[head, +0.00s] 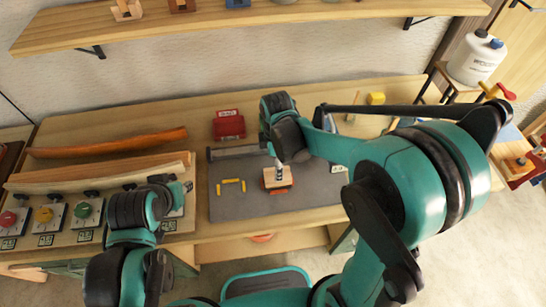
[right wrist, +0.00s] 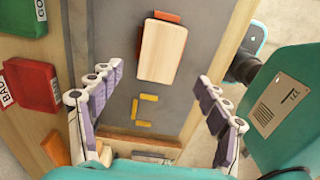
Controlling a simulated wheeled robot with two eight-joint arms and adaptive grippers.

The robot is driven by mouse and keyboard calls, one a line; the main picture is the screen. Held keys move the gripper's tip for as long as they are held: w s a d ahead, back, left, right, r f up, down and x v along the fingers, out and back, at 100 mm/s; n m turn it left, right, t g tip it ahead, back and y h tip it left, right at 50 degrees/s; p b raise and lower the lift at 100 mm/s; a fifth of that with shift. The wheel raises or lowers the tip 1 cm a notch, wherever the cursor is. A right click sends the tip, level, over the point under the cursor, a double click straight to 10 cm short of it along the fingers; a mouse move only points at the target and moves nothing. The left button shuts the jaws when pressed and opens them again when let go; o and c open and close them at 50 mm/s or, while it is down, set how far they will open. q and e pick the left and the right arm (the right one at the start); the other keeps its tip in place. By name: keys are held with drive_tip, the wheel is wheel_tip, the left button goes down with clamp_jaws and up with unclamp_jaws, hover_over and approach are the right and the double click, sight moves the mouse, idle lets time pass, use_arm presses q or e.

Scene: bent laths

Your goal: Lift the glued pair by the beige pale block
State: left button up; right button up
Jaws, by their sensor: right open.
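The glued pair lies on the grey mat (head: 240,205) in the head view. Its beige pale block (right wrist: 161,50) is on top, and an orange-brown block (right wrist: 168,17) shows at its edges underneath. In the head view the pale block (head: 270,183) is partly hidden by my right gripper (head: 281,170), which points down over it. In the right wrist view my right gripper (right wrist: 157,75) is open and empty, its fingers spread to either side of the pale block, apart from it. My left gripper (head: 172,186) is over the clamp boards at left; its fingers are too small to read.
Yellow pieces (head: 231,185) lie on the mat left of the pair. A red bin (head: 229,126) stands behind the mat; a green bin (right wrist: 58,15) shows in the wrist view. Bent laths (head: 105,145) lie at the left. A shelf (head: 200,27) runs above the bench.

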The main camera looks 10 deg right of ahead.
sight(268, 173)
wheel_tip(268, 173, down, 6)
drive_tip(key=shift+f+b, duration=0.1)
drive_tip(key=shift+b, duration=0.7)
drive_tip(key=c, duration=1.3)
drive_tip(key=o, duration=0.4)
drive_tip(key=shift+c, duration=1.3)
